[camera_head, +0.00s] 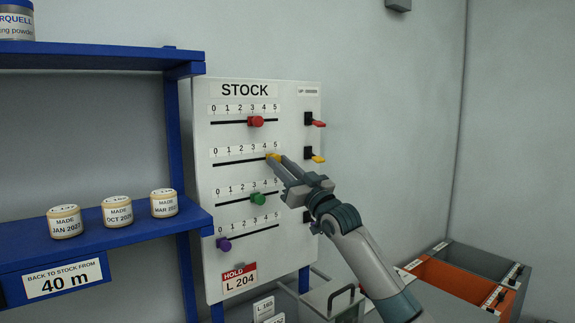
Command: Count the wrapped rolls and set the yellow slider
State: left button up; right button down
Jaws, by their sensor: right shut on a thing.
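The white STOCK board (232,285) carries several slider rows numbered 0 to 5. The yellow slider (270,156) is in the second row, by the 4 and 5 marks; the fingers partly cover it, so its exact mark is unclear. My right gripper (275,158) is shut on the yellow slider, reaching in from the lower right. Three cream rolls with MADE labels stand upright on the blue shelf: the left roll (65,221), the middle roll (117,211) and the right roll (164,203). My left gripper is not in view.
The red slider (256,121) and green slider (258,198) are near 3; the purple slider (224,244) is near 0. Small levers, red (319,123) and yellow (318,159), are at the board's right. The shelf sign (64,278) reads 40 m. An orange bin (455,278) stands lower right.

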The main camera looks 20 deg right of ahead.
jog(key=a, duration=0.1)
jog(key=s+a, duration=0.1)
jog(key=a, duration=0.1)
jog(key=s+a, duration=0.1)
jog(key=a, duration=0.1)
jog(key=shift+w, duration=0.1)
jog(key=c, duration=1.5)
grip_release()
